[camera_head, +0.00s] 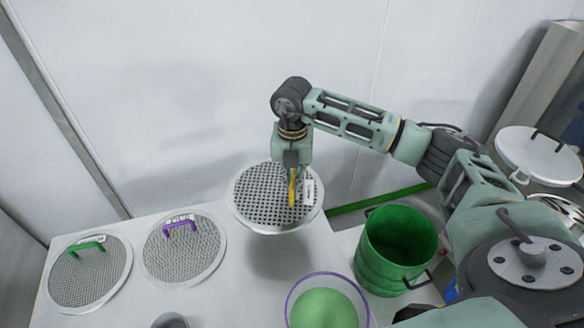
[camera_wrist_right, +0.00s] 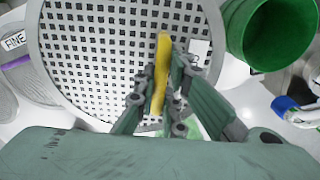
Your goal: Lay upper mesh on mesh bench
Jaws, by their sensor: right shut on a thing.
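A round coarse mesh (camera_head: 262,199) with a metal rim, a yellow handle and a white label is in my right gripper (camera_head: 294,172). The gripper points down and is shut on the yellow handle. A shadow falls on the white bench (camera_head: 232,297) below the mesh, so it hangs above the surface. The right wrist view shows the fingers (camera_wrist_right: 158,98) on either side of the handle and the mesh's square holes (camera_wrist_right: 105,55). On the bench lie a finer mesh with a purple handle (camera_head: 184,256) and one with a green handle (camera_head: 89,276). My left gripper is not seen.
A green bucket (camera_head: 396,249) stands right of the bench. A clear purple-rimmed bowl of green material (camera_head: 325,304) is at the front. A grey cylinder (camera_head: 170,321) shows at the bottom edge. The bench between the purple-handled mesh and the bowl is bare.

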